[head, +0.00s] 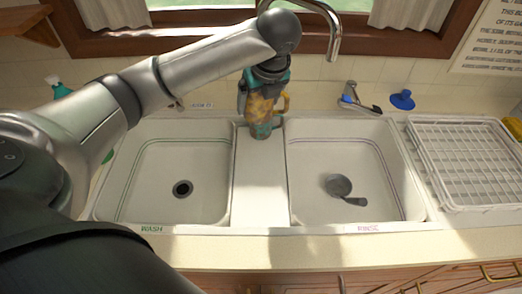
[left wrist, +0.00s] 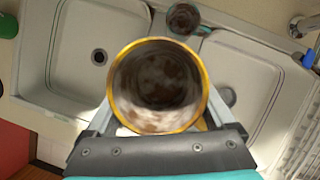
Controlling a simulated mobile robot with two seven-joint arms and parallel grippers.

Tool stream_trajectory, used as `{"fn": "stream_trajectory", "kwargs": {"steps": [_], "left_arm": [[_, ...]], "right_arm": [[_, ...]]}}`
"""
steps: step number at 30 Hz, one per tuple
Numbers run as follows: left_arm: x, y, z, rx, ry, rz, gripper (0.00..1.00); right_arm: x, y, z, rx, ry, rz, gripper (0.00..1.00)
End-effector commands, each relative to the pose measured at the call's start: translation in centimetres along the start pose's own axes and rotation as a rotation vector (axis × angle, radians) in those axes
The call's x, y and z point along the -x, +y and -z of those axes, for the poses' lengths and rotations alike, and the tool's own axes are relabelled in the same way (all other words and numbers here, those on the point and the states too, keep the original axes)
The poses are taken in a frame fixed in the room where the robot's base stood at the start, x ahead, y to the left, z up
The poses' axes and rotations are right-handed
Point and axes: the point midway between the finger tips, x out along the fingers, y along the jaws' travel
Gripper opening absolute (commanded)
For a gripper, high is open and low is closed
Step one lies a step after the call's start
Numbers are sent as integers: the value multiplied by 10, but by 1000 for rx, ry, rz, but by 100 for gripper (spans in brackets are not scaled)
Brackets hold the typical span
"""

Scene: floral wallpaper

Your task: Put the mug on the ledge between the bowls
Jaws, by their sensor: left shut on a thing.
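My left gripper (head: 264,88) points down at the back of the sink and is shut on the mug (head: 262,108). The mug looks roughly upright over the back end of the pale ledge (head: 259,185) between the bowls. I cannot tell whether its base touches the ledge. My right gripper is not in view.
The left bowl (head: 170,160) is empty. A dark round cup-like thing (left wrist: 183,18) lies beyond the mug. The tap (head: 334,40) hangs above right; a wire rack (head: 470,160) is far right. The ledge's front is clear.

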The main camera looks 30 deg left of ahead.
Motion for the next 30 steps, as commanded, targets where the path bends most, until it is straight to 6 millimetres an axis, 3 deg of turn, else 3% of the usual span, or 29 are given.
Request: {"fn": "stream_trajectory", "kwargs": {"steps": [9,15,26,30], "left_arm": [[-75,2,32,-3,3,-7,14],[-120,1,51,-2,2,-4,14],[-151,1,63,-2,-1,-2,14],[-172,1,73,-2,1,-3,14]], "right_arm": [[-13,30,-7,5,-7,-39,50],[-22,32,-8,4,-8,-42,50],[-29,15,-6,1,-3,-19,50],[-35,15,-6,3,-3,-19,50]]}}
